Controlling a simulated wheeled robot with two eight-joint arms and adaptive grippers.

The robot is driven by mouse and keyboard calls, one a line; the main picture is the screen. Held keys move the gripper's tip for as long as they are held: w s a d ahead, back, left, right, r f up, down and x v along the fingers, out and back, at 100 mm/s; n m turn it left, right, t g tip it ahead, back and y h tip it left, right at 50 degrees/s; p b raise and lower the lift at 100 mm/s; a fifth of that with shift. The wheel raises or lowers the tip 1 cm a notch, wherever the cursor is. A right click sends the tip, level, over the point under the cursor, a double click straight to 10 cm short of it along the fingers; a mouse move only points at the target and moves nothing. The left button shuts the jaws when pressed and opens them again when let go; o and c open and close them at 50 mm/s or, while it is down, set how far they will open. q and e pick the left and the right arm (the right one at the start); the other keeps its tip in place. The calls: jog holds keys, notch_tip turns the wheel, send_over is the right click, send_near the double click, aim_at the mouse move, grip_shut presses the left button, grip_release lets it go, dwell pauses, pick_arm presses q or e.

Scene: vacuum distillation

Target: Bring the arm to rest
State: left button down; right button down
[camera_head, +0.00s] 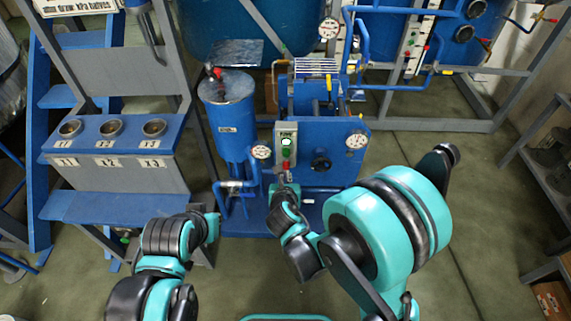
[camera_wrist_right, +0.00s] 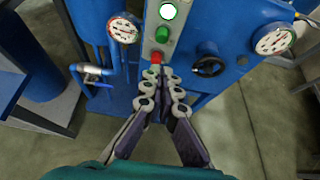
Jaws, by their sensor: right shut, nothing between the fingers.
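My right arm reaches forward to the blue pump unit (camera_head: 330,145) in the head view. My right gripper (camera_wrist_right: 163,72) is shut and empty in the right wrist view. Its fingertips are close under the red button (camera_wrist_right: 156,57) of the control box (camera_wrist_right: 163,25); I cannot tell whether they touch it. The green button (camera_wrist_right: 162,34) sits above the red one, and a round light at the top glows pale green. My left arm shows at the lower left of the head view, but its gripper's fingers cannot be made out.
Gauges (camera_head: 357,141) and a black handwheel (camera_head: 321,163) flank the control box. A blue cylinder (camera_head: 229,110) stands left of the pump. A panel with three round holders (camera_head: 112,129) is at the left. Grey frames and a shelf (camera_head: 551,150) stand at the right. Floor is open between.

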jog(key=s+d+r+m+g+h, duration=0.1)
jog(key=s+d+r+m, duration=0.3)
jog(key=d+m, duration=0.4)
jog(key=s+d+r+m+g, duration=0.25)
jog(key=d+m, duration=0.35)
jog(key=m, duration=0.5)
jog(key=s+d+r+m, duration=0.1)
jog(key=s+d+m, duration=0.1)
jog(key=s+m, duration=0.4)
jog(key=s+d+r+m+g+y, duration=0.1)
jog(key=s+d+r+m, duration=0.1)
jog(key=s+m, duration=0.5)
jog(key=m, duration=0.4)
jog(key=shift+s+d, duration=0.25)
